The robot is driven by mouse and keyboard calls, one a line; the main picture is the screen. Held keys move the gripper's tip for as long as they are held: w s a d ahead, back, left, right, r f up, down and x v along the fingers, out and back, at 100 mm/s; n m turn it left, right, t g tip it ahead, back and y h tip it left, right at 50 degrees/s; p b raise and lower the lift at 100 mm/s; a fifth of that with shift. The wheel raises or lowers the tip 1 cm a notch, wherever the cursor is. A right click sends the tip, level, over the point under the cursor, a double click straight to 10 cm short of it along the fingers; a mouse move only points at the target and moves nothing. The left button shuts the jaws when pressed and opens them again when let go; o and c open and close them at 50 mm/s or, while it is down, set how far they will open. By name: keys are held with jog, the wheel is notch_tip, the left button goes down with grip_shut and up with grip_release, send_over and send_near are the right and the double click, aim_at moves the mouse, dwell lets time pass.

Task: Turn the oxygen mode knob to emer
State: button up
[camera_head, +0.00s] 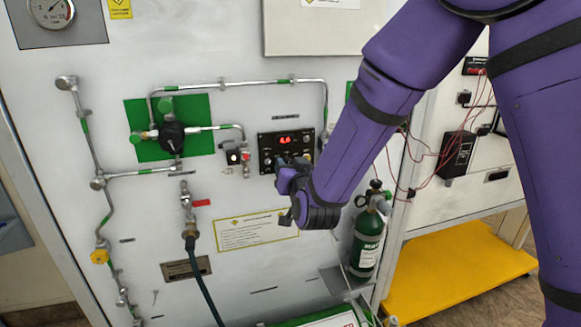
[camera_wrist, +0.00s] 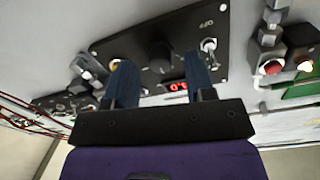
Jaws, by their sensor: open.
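A black control panel (camera_head: 287,149) with a red lit display (camera_head: 285,139) is on the white wall in the head view. My gripper (camera_wrist: 160,65) is open in front of this panel. In the wrist view the panel (camera_wrist: 140,45) is seen close up and turned over, with a dark round knob (camera_wrist: 158,54) between and beyond the two fingertips. A small toggle switch (camera_wrist: 208,45) is to its right and a silver lever (camera_wrist: 91,72) to its left. The emer mark cannot be read. In the head view my gripper (camera_head: 285,182) hides the panel's lower part.
A green plate with a black regulator (camera_head: 172,137) and pipes is left of the panel. A red button (camera_wrist: 270,68) stands out beside the panel in the wrist view. A green cylinder (camera_head: 368,240) is below right. Red wires (camera_head: 430,150) hang further right.

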jog(key=shift+w+a, duration=0.1)
jog(key=shift+w, duration=0.2)
grip_shut()
jog(key=c, duration=0.9)
grip_release()
jog(key=shift+m, duration=0.4)
jog(key=m, duration=1)
